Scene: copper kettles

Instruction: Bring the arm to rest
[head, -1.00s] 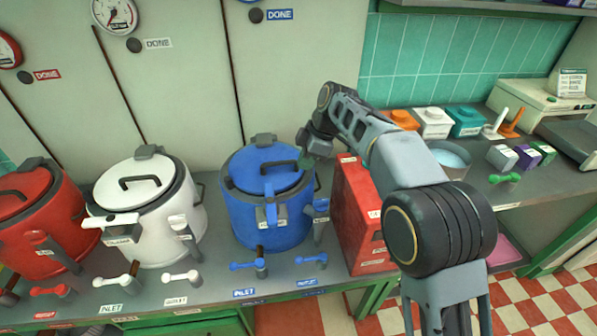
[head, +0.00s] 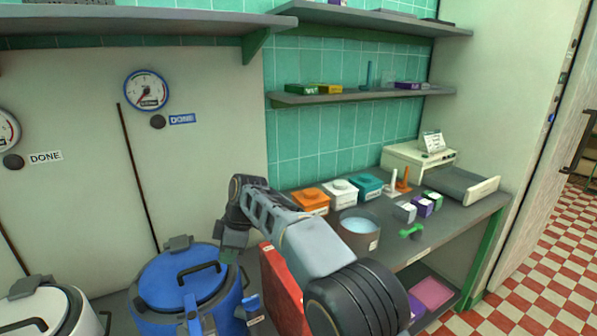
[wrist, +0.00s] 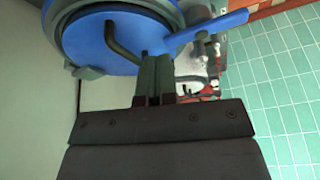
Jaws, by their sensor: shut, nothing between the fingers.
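My arm (head: 290,240) reaches over the bench from the lower right in the head view. My gripper (head: 229,252) is at its end, beside the upper right of the blue kettle (head: 160,297). In the wrist view the gripper's two fingers (wrist: 153,75) are together with nothing between them. The blue kettle's lid (wrist: 85,35) and its dark handle lie beyond them there. I cannot tell how far the fingertips are from the kettle.
A white kettle (head: 40,312) stands at the lower left. A red box (head: 283,290) stands close under my arm. Right of it are a pot of pale blue liquid (head: 361,224), small boxes and a scale-like machine (head: 470,184). A shelf (head: 360,97) is on the tiled wall.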

